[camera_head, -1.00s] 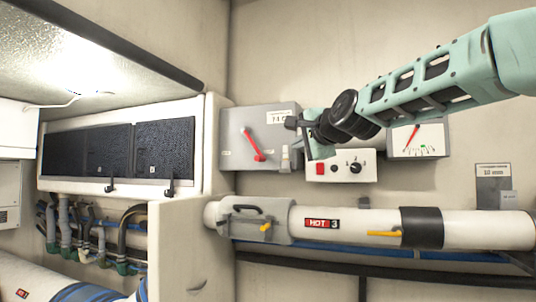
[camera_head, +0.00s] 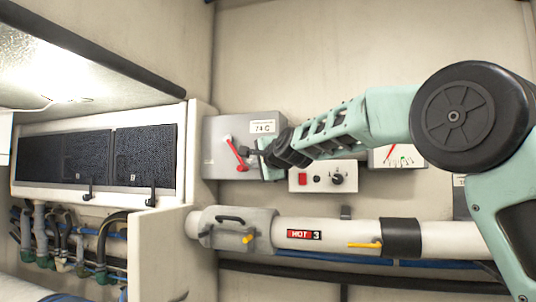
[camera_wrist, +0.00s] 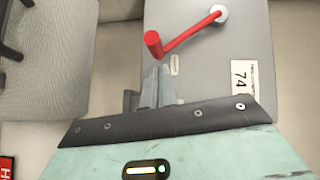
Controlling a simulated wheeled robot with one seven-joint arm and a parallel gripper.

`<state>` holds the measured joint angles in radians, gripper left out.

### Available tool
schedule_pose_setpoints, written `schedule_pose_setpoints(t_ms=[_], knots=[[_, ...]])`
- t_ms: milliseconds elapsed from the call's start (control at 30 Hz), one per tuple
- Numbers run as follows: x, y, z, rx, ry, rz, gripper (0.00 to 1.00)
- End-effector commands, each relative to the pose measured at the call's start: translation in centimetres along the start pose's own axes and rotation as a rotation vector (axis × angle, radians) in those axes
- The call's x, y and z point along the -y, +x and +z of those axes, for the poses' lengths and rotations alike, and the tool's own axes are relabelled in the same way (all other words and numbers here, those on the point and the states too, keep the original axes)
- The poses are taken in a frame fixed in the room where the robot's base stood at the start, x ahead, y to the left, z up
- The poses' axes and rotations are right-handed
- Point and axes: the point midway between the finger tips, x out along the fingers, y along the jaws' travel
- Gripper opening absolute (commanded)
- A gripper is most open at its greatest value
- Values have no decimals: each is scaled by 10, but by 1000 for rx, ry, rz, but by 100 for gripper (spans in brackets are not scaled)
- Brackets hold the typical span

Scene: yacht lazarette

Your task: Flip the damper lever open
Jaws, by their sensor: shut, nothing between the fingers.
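A red lever (camera_head: 235,153) is mounted on the front of a grey box (camera_head: 213,170) on the back wall, below a white label reading 74. In the head view it slants down and right from its pivot to its knob end. The wrist view also shows the red lever (camera_wrist: 185,34), with the knob close to my fingertips. My gripper (camera_head: 249,153) is at the box's right side, beside the lever's lower end. In the wrist view my gripper (camera_wrist: 158,72) is shut and empty, its fingers just short of the knob. I cannot tell whether they touch.
A white control panel (camera_head: 322,177) with a red button and black knob is right of the box, with a gauge (camera_head: 398,156) beyond. A white pipe (camera_head: 345,233) marked HOT 3, with yellow handles, runs below. A white cabinet with dark panels (camera_head: 97,158) stands left.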

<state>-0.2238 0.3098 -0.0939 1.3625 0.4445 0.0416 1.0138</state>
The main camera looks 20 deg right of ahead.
Motion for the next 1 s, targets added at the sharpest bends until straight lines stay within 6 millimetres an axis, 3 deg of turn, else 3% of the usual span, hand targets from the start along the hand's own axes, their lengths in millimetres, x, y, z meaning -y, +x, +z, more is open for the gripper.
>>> schedule_pose_setpoints(t_ms=[233,1000], knots=[[0,12,12,0,-1,1,0],[-8,17,17,-1,38,-37,0]])
